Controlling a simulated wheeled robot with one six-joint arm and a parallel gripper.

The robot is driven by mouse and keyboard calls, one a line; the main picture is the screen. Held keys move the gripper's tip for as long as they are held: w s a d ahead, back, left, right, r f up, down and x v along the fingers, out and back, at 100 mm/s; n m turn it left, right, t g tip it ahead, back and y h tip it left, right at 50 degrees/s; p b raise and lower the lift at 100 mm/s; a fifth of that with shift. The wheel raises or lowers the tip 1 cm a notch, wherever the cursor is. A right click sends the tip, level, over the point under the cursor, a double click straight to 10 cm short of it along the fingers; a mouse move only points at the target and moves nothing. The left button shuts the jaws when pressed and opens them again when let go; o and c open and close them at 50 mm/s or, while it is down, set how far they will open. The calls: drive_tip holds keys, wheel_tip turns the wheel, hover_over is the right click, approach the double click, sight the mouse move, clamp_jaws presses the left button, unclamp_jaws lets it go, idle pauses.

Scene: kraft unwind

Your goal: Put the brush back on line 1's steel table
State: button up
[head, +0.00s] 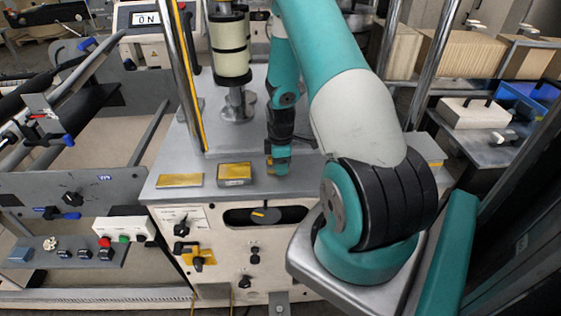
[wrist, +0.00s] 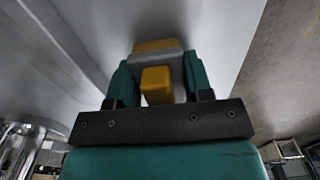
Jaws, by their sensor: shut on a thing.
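My gripper (head: 280,168) points down over the grey metal top (head: 165,192) of the cream cabinet, close to its front edge. In the wrist view, its two teal fingers (wrist: 158,82) are shut on a yellow and grey block, which looks like the brush (wrist: 155,47). Bristles are not visible. In the head view the brush is mostly hidden by the gripper, with only a little yellow showing. I cannot tell whether it touches the metal top. No label shows which surface is line 1's steel table.
A flat yellow plate (head: 180,181) and a yellow-topped box (head: 235,173) lie left of my gripper. A cream roller (head: 230,50) stands behind. Steel posts (head: 180,75) rise from the top. A grey table (head: 475,140) at right bears a white box (head: 474,112) and a blue bin (head: 528,95).

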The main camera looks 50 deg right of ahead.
drive_tip(key=shift+f, duration=0.2)
drive_tip(key=shift+f, duration=0.1)
drive_tip(key=shift+f, duration=0.15)
drive_tip(key=o, duration=0.9)
drive_tip(key=shift+r, duration=0.2)
